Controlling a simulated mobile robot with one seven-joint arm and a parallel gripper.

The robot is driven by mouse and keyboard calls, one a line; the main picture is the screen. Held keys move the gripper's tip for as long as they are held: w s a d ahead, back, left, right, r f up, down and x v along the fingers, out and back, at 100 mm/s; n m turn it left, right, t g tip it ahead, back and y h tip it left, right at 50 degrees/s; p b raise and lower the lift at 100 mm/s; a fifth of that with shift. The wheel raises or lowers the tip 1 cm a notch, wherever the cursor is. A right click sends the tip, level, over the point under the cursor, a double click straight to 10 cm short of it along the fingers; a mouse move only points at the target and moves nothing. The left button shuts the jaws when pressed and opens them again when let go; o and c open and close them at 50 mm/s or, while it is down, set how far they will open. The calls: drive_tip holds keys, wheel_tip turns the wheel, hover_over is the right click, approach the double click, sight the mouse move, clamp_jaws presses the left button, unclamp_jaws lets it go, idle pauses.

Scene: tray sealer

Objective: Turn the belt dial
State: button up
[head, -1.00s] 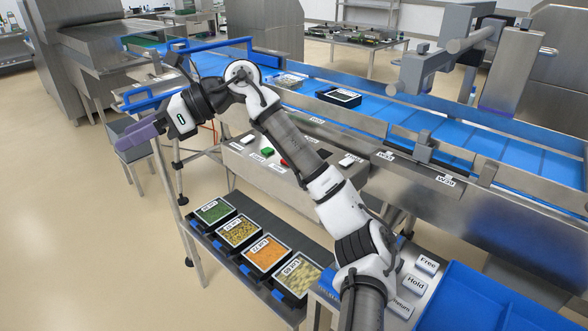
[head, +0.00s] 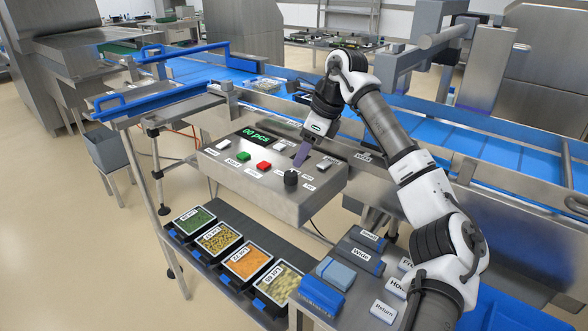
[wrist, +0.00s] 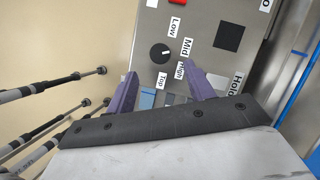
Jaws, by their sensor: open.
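The belt dial (head: 291,178) is a black round knob with a white pointer mark on the sloped metal control box (head: 232,187). In the wrist view the dial (wrist: 160,54) has labels Low, Mid, High and Top around its side, and its white mark points toward the Low and Mid side. My gripper (head: 301,158) has purple fingers and hangs above the box, just behind the dial. In the wrist view its two fingers (wrist: 158,84) are spread apart with nothing between them, and the dial lies beyond the tips, apart from them.
A green button (head: 243,156), a red button (head: 263,166) and a white button (head: 223,144) sit on the box left of the dial. Filled food trays (head: 197,220) stand on a low shelf below. The blue conveyor (head: 410,120) runs behind.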

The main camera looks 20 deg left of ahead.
sight(291, 173)
drive_tip(key=x, duration=0.6)
drive_tip(key=shift+a+f+p, duration=0.2)
drive_tip(key=shift+f+p, duration=0.1)
drive_tip(key=shift+f, duration=0.05)
drive_tip(key=c, duration=1)
drive_tip(key=shift+o, duration=0.2)
drive_tip(key=m+t+b, duration=0.1)
drive_tip(key=m, duration=0.1)
drive_tip(key=m+b, duration=0.2)
drive_tip(key=shift+s+f+m+t, duration=0.1)
drive_tip(key=shift+m+t, duration=0.2)
drive_tip(key=shift+t, duration=0.1)
drive_tip(key=shift+s+a+m+t+h+b, duration=0.1)
drive_tip(key=shift+m+t+h+b, duration=0.25)
drive_tip(key=shift+m+b, duration=0.7)
drive_tip(key=shift+m+t+h+b, duration=0.15)
drive_tip(key=shift+m+t+b, duration=0.4)
drive_tip(key=shift+m, duration=1)
